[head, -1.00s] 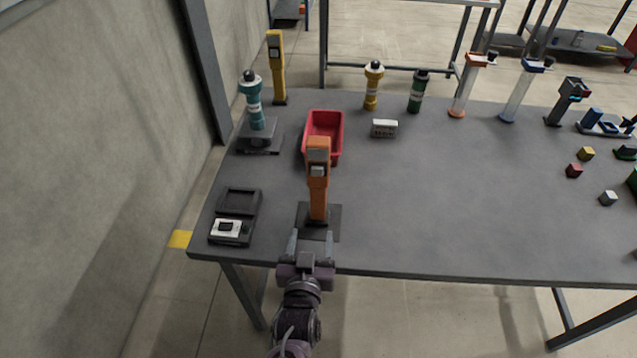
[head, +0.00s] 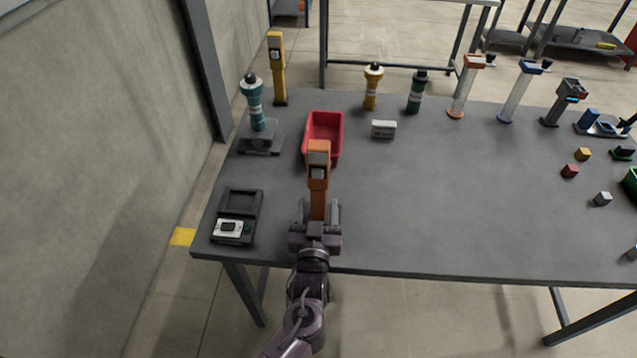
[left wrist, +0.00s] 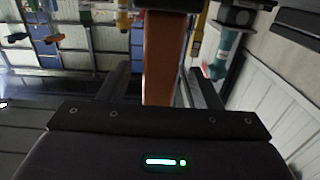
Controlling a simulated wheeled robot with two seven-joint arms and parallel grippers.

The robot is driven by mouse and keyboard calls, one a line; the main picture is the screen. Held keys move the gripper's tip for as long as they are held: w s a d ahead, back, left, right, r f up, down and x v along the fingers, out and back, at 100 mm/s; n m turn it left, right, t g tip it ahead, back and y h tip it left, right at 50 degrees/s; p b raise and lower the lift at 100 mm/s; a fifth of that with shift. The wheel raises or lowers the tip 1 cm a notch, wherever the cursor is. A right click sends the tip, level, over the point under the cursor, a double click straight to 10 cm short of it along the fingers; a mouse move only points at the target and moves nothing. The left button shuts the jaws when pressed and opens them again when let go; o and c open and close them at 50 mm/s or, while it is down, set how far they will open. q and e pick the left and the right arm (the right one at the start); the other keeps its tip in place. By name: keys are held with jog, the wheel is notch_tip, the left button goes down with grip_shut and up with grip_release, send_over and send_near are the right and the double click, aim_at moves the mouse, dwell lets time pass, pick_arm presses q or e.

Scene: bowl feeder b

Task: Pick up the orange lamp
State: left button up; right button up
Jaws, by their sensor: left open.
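The orange lamp (head: 318,180) stands upright near the front left of the table. Its lower part and its dark base are mostly hidden behind my left gripper in the head view. My left gripper (head: 319,209) is open, with one finger on each side of the lamp's post. In the left wrist view the lamp's orange post (left wrist: 164,60) rises between the two fingers of the left gripper (left wrist: 158,88), with a gap visible on both sides. My right gripper does not show in either view.
A red bin (head: 324,139) stands right behind the lamp. A black case (head: 238,216) lies to the left. A yellow lamp (head: 277,70), a teal bottle-like object (head: 254,104) and a small white box (head: 383,129) stand farther back.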

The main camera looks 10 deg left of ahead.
aim_at(318, 193)
pick_arm(q)
grip_shut()
dwell(0.3)
jog(key=shift+r, duration=0.2)
jog(key=shift+r+p, duration=0.75)
jog(key=shift+p, duration=0.15)
notch_tip(318, 193, up, 18)
jog(key=p, duration=1.6)
jog(key=shift+r+p, duration=0.1)
jog(key=shift+p, duration=0.2)
jog(key=shift+f+b, duration=5.9)
jog(key=shift+f, duration=1.7)
